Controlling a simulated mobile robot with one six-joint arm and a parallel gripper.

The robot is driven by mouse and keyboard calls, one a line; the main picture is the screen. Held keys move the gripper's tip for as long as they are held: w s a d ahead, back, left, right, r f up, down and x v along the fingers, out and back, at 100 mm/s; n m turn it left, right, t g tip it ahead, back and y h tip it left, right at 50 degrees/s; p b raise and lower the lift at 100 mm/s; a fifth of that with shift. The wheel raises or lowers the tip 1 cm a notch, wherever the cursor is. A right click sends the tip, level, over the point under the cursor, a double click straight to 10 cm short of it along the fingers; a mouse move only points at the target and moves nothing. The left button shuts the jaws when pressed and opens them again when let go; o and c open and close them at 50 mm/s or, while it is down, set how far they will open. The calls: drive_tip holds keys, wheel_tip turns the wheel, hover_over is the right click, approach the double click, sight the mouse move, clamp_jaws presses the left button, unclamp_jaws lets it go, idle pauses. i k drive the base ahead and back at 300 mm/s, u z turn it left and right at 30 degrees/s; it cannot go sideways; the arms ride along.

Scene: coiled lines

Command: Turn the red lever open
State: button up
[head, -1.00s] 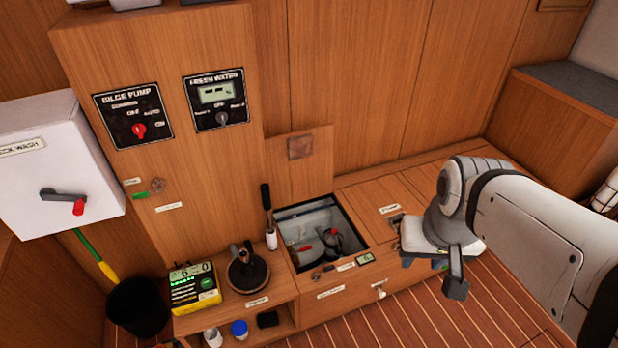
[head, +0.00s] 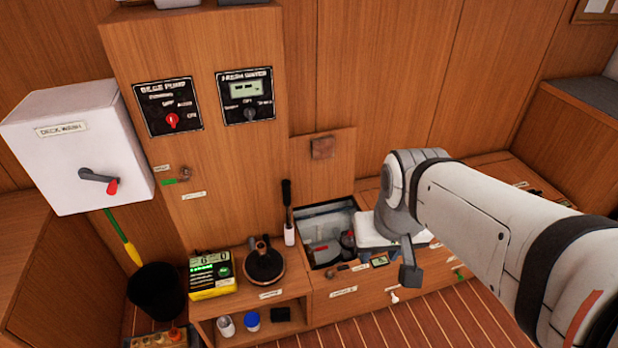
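A small red lever (head: 320,248) shows inside the open floor-locker compartment (head: 355,206), on its left side, beside dark round fittings (head: 348,240). It is small, and its exact angle is hard to tell. Another lever, dark grey with a red tip (head: 112,187), is on the white deck wash box (head: 65,160) at the left; it slopes down to the right. My gripper (head: 410,272) hangs just right of the open compartment, above the locker front. It appears apart from both levers. One dark finger shows; the rest is hidden by my wrist.
A black-handled tool (head: 288,215) stands upright at the compartment's left edge. Left of it are a round black-based device (head: 264,264) and a yellow meter (head: 212,277) on a shelf. A raised hatch lid (head: 322,170) stands behind the opening. Striped floor (head: 370,332) is clear in front.

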sight(322, 248)
drive_tip(key=z, duration=0.05)
drive_tip(key=i, duration=1)
drive_tip(key=u, duration=0.05)
